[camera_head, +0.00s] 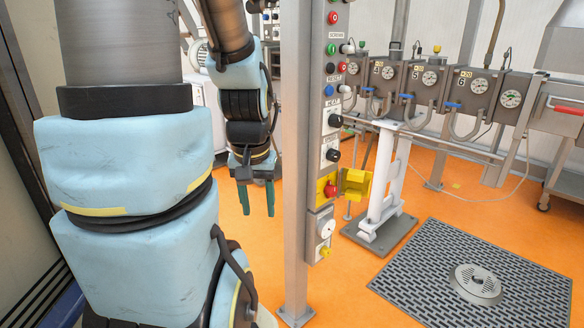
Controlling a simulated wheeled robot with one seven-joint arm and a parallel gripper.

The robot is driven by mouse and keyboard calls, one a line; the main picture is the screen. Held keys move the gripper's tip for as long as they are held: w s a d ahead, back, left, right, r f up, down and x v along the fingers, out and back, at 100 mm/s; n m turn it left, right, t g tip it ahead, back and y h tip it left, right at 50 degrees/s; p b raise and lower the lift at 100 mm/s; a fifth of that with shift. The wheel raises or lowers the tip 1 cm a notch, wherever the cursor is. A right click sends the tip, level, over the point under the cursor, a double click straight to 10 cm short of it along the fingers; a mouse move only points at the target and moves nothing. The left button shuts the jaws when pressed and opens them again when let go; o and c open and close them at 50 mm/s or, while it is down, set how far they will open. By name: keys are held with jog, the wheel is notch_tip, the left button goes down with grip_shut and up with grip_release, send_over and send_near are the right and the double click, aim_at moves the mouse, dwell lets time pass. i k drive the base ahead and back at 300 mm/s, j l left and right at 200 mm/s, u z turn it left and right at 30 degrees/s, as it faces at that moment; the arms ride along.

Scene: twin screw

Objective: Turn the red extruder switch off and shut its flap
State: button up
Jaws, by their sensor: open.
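The red switch (330,190) sits on a yellow plate low on the narrow grey control panel, which is fixed to a metal post. Its yellow flap (356,184) stands open, swung out to the right of the switch. The switch's exact setting is too small to tell. My gripper (257,198) hangs pointing down to the left of the post, with its two green fingers apart and nothing between them. It is at about the height of the switch in the picture, apart from both switch and flap, with the post between.
The metal post (297,150) stands between my gripper and the panel face. Other buttons and black knobs (333,155) line the panel above the switch. A white machine stand (385,180) is behind the flap.

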aim_at(330, 191)
jog(key=i+j+u, duration=0.65)
jog(key=u, duration=0.15)
jog(key=i+j+u, duration=0.15)
jog(key=i+u, duration=0.2)
jog(key=i+z, duration=0.2)
jog(key=i, duration=0.3)
jog(key=i+j+z, duration=0.25)
jog(key=i, duration=0.3)
jog(key=i+l+z, duration=0.3)
jog(key=z, duration=0.15)
jog(key=i+z, duration=0.9)
jog(key=i+j+z, duration=0.2)
jog(key=i+z, duration=0.7)
jog(key=i, duration=0.3)
jog(key=i+j+z, duration=0.15)
jog(key=i+z, duration=0.35)
jog(key=i, duration=0.25)
